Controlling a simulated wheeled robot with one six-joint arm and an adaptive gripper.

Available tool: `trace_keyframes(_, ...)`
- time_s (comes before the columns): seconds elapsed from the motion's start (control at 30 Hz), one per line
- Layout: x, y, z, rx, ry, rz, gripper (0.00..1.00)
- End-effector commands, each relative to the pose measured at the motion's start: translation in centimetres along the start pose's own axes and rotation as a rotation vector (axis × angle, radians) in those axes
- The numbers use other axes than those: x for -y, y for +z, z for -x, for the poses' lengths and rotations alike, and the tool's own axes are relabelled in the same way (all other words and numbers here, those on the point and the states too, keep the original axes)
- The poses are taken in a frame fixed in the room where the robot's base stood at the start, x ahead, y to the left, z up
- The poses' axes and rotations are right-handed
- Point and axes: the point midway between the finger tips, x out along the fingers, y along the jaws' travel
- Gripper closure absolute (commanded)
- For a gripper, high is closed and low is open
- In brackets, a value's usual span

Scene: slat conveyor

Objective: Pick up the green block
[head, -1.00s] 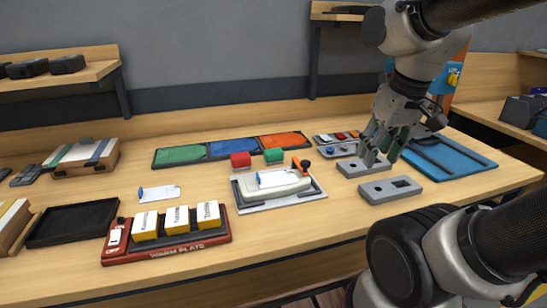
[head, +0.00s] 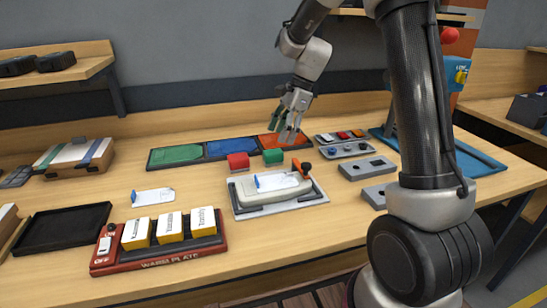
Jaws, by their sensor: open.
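The green block (head: 273,157) stands on the table at the front edge of the coloured trays, just right of the red block (head: 238,161). My gripper (head: 287,134) is open and empty. It hangs in front of the orange tray in the picture, above and slightly right of the green block, apart from it. The block's top and front are in clear view.
Green (head: 176,155), blue (head: 231,147) and orange (head: 297,141) trays lie in a row behind the blocks. A grey fixture (head: 308,198) with an orange-handled clamp is in front. A warm plate (head: 130,261) with yellow boxes is front left. Grey hole plates (head: 352,171) lie right.

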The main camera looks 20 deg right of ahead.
Motion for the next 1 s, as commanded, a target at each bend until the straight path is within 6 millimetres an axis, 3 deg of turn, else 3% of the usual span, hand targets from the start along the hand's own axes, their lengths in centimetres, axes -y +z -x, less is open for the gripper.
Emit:
trace_keyframes(0.17,-0.2,0.0,-0.8,0.0,0.005,-0.089,0.39)
trace_keyframes(0.63,-0.6,0.1,-7.2,-0.001,0.005,-0.088,0.39)
trace_keyframes(0.93,-0.6,0.2,-7.8,-0.001,0.003,-0.086,0.39)
trace_keyframes(1.0,-0.6,0.1,-7.8,-0.001,0.003,-0.086,0.5)
